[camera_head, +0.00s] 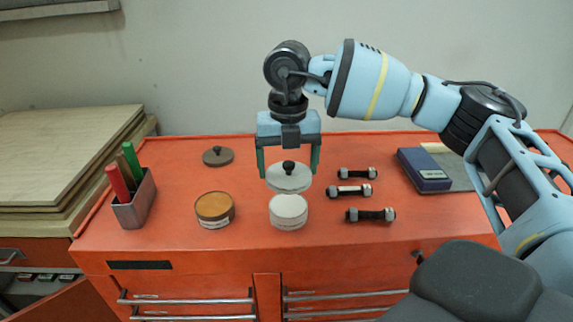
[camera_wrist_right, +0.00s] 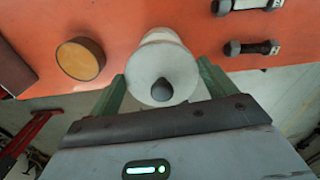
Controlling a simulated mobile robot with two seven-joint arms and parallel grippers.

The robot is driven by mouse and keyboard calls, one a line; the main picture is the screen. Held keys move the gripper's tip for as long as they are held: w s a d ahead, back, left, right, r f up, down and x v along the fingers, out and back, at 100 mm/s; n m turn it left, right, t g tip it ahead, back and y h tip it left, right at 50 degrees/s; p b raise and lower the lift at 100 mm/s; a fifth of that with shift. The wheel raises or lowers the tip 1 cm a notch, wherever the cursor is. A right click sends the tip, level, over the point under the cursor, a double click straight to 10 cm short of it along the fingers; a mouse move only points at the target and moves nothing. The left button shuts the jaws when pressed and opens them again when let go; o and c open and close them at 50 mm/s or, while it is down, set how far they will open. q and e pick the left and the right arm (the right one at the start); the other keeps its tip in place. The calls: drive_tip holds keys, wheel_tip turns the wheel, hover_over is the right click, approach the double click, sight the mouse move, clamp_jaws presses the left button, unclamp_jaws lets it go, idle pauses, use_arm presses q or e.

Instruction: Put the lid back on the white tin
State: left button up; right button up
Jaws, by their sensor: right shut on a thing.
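My right gripper (camera_head: 289,162) points down over the red bench top and is shut on a white lid (camera_head: 289,179) with a dark round knob. A green finger is on either side of the lid. The white tin (camera_head: 289,214) stands upright on the bench below, and a gap shows between lid and tin in the head view. In the right wrist view the lid (camera_wrist_right: 151,82) sits between the fingertips (camera_wrist_right: 162,82) and covers part of the tin (camera_wrist_right: 162,38). My left gripper is not in view.
A brown-topped tin (camera_head: 215,210) stands left of the white tin, with a brown lid (camera_head: 218,156) behind it. A grey holder (camera_head: 135,205) with red and green sticks is at far left. Three dumbbell-shaped parts (camera_head: 349,191) and a blue box (camera_head: 424,170) are at right.

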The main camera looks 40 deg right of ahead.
sight(288, 202)
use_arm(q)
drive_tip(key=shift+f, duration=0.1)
use_arm(e)
drive_tip(key=shift+f, duration=0.15)
drive_tip(key=shift+f+b, duration=1.15)
drive_tip(key=shift+f, duration=1)
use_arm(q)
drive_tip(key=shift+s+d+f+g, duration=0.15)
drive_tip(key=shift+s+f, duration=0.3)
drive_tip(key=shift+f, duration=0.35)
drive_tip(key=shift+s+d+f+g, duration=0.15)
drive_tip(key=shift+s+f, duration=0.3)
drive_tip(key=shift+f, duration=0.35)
use_arm(e)
drive_tip(key=shift+f, duration=0.9)
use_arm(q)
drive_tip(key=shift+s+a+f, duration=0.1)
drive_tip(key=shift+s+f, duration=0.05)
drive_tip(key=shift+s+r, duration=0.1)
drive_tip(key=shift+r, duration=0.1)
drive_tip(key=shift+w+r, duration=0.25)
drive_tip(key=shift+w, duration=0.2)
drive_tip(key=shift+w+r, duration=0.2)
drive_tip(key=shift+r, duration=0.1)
use_arm(e)
drive_tip(key=shift+r, duration=0.1)
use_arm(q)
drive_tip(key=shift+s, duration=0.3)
